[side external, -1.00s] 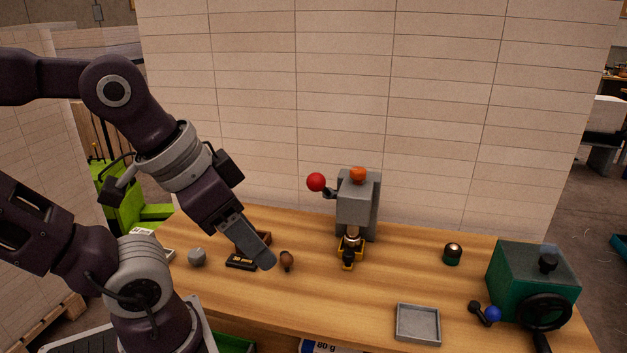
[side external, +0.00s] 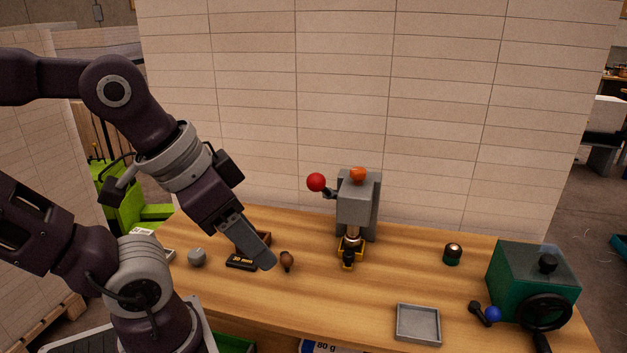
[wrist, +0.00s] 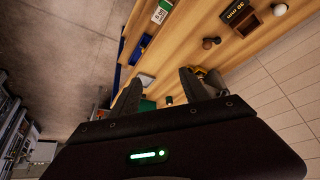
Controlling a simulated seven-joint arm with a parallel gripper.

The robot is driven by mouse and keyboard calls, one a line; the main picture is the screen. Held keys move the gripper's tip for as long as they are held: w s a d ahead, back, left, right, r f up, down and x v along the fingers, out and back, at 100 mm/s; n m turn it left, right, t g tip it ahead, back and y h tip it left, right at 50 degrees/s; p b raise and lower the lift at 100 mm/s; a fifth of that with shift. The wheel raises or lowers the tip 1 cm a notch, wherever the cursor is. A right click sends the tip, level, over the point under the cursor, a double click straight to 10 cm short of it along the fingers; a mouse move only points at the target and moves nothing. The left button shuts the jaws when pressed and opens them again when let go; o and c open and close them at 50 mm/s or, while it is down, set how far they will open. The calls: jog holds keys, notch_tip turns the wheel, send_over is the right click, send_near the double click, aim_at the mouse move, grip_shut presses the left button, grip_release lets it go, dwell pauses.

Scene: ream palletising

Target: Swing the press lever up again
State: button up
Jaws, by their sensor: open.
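The press (side external: 358,205) is a grey block on a yellow base near the back of the wooden table, with an orange cap on top. Its lever ends in a red ball (side external: 316,182) that sticks out to the left near the top of the press. My gripper (side external: 262,256) is open and empty, above the left part of the table, to the left of and lower than the red ball in the side view. In the wrist view the two fingers (wrist: 160,92) are spread apart, and the press is partly hidden behind one finger.
A brown-knobbed stamp (side external: 287,260), a black labelled block (side external: 241,262) and a grey knob (side external: 197,257) lie near my gripper. A grey tray (side external: 418,324), a dark dome-topped piece (side external: 453,253) and a green machine with a handwheel (side external: 532,282) stand to the right. A tiled wall rises behind.

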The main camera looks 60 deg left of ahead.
notch_tip(320, 180, up, 5)
jog(key=m+g+y, duration=0.6)
jog(key=m+y, duration=1.1)
jog(key=y, duration=0.1)
send_over(322, 185)
jog(key=d, duration=0.3)
jog(key=f, duration=0.5)
jog(key=shift+a+f, duration=0.35)
jog(key=shift+f, duration=0.05)
jog(key=a, duration=0.7)
jog(key=shift+f, duration=0.15)
jog(key=shift+s, duration=0.1)
grip_shut()
